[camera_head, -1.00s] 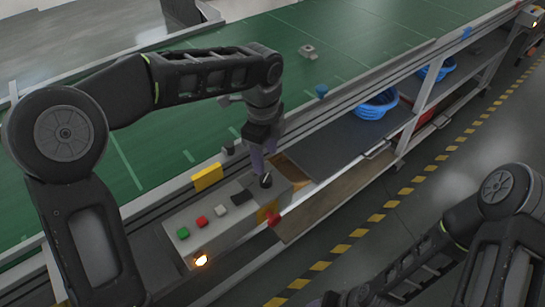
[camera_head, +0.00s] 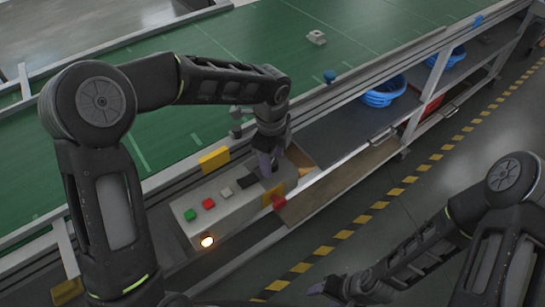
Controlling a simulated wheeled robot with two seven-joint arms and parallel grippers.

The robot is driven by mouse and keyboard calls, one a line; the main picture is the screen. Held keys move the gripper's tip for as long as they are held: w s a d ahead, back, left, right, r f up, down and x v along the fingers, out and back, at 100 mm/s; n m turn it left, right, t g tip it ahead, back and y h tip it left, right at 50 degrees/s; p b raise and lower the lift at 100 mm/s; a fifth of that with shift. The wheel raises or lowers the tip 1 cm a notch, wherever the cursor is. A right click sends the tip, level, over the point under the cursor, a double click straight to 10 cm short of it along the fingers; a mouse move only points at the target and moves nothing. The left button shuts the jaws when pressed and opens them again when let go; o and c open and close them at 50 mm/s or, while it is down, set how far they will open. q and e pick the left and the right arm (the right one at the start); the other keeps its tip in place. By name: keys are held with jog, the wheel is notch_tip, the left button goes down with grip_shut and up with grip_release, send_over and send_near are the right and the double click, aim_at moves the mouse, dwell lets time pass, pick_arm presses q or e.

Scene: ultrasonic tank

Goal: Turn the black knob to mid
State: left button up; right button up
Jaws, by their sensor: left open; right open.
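The grey control box (camera_head: 222,213) sits at the conveyor's near edge. On its top are a green button (camera_head: 190,215), a red button (camera_head: 208,204), a white button (camera_head: 227,193) and a flat black part (camera_head: 246,182). The black knob is at the box's right end, largely hidden behind my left gripper (camera_head: 267,172). That gripper is open and points down, its fingers at the knob's place. I cannot tell whether they touch the knob or how it is turned. My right gripper (camera_head: 326,289) is low in the view, open, away from the box.
A lit orange lamp (camera_head: 208,241) is on the box's front. A yellow block (camera_head: 214,159) stands behind it. The green conveyor (camera_head: 390,22) lies beyond. Blue baskets (camera_head: 384,93) sit on a shelf at right. The striped floor (camera_head: 420,170) is clear.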

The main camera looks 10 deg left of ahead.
pick_arm(q)
jog(key=shift+c, duration=0.2)
grip_shut()
dwell(0.4)
